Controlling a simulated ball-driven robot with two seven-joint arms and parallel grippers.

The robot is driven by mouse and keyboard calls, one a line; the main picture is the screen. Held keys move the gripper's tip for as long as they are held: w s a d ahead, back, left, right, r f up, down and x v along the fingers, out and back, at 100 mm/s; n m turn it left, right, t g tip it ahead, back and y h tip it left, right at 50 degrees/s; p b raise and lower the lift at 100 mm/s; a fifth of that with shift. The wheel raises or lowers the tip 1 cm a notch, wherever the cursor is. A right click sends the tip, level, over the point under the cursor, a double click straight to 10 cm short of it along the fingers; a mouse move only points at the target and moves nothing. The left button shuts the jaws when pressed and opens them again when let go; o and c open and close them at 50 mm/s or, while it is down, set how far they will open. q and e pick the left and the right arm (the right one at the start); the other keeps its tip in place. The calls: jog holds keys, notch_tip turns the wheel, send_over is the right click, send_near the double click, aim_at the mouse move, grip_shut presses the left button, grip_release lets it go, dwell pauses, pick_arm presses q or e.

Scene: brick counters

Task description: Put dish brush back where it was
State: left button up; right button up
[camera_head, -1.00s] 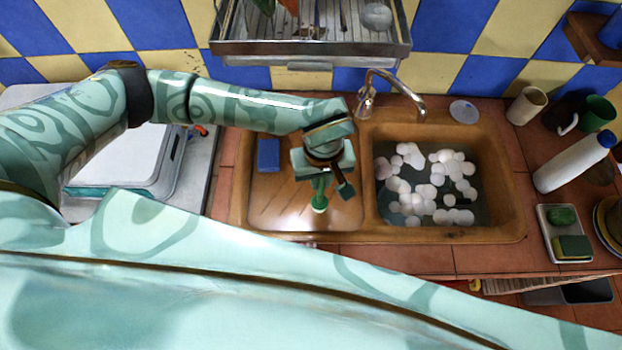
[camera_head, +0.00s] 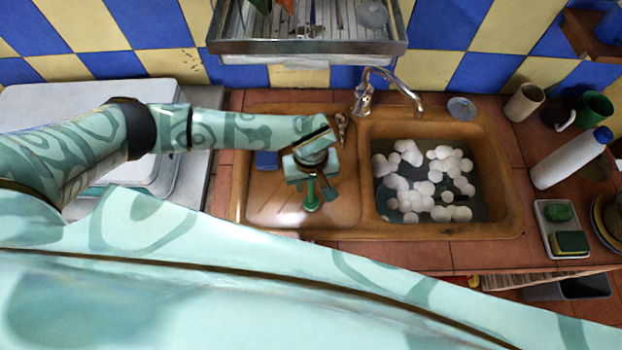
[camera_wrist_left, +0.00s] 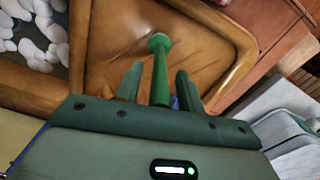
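The dish brush (camera_head: 312,195) has a green handle. A thin gap seems to show beside the handle; the actual contact is hard to see. The brush's pale green round end points away toward the drainboard. My right gripper is in neither current view.
A blue block (camera_head: 267,160) lies on the drainboard behind the arm. The basin (camera_head: 510,215) holds water and white foam. A faucet (camera_head: 365,95) stands behind it. A dish rack (camera_head: 305,47) hangs above. A white bottle (camera_head: 565,160) and a sponge tray (camera_head: 546,240) stand right.

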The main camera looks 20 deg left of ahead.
pick_arm(q)
jog(key=shift+r, duration=0.1)
notch_tip(320, 180, up, 12)
jog(key=shift+r, duration=0.1)
dwell(0.4)
dwell(0.5)
